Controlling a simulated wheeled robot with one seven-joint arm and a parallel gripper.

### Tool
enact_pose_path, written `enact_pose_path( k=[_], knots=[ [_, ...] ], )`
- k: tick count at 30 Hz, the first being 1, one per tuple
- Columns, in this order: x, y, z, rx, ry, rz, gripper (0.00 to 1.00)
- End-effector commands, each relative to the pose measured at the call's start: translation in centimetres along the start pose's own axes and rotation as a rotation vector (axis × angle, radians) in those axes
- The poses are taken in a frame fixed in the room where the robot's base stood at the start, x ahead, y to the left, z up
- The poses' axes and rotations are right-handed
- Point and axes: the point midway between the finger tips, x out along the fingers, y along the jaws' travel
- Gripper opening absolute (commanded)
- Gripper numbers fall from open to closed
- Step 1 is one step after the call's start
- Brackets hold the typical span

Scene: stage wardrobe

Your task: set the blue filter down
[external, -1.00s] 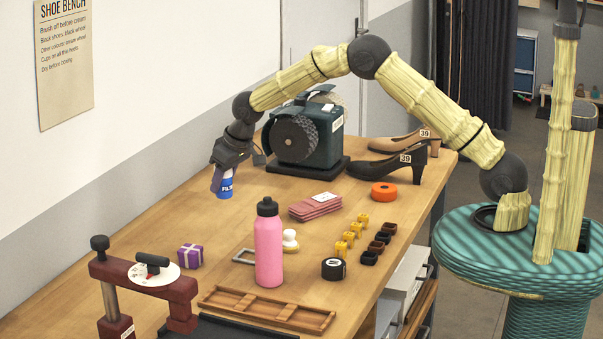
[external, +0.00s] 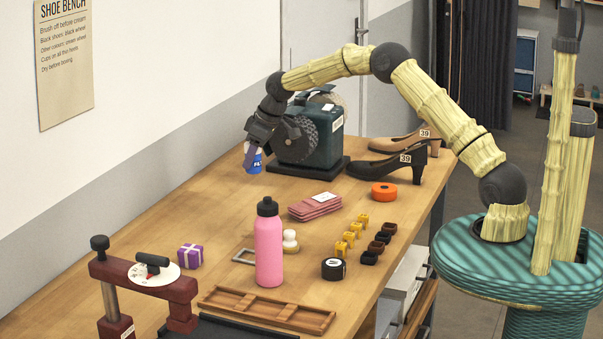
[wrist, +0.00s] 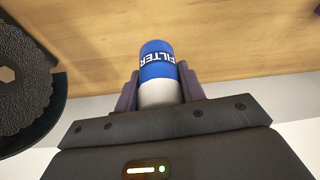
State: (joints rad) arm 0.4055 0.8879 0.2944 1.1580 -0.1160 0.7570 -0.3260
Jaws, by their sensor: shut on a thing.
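The blue filter (external: 253,163) is a small cylinder with a blue band reading "FILTER" and a white part. In the wrist view the filter (wrist: 158,62) sits between the two purple fingers of my gripper (wrist: 158,90), which is shut on it. In the external view my gripper (external: 250,155) points down at the far left part of the bench, just left of the polishing machine. The filter hangs below the fingers, close to the bench top; I cannot tell whether it touches the wood.
The polishing machine (external: 318,132) with its dark brush wheel stands close on the right. A pink bottle (external: 268,245), purple gift box (external: 190,256) and orange roll (external: 384,192) stand nearer. The bench (external: 215,215) left of centre is clear.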

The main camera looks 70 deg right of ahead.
Motion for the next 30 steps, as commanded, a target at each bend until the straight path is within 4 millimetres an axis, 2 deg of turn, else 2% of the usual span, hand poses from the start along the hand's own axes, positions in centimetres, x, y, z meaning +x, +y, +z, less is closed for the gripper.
enact_pose_path(
  k=[1,4,14,17,24,30],
  knots=[
    [-0.1,0.7,0.2,-0.006,0.003,-0.004,0.16],
    [-0.3,1.1,0.2,-0.018,0.006,-0.008,0.16],
    [0.0,1.1,0.3,-0.018,0.004,-0.008,0.16],
    [1.0,1.1,0.8,-0.018,0.002,-0.008,0.16],
    [4.8,1.1,2.3,-0.017,0.003,-0.008,0.16],
    [5.5,1.2,2.6,-0.018,0.006,-0.006,0.16]
  ],
)
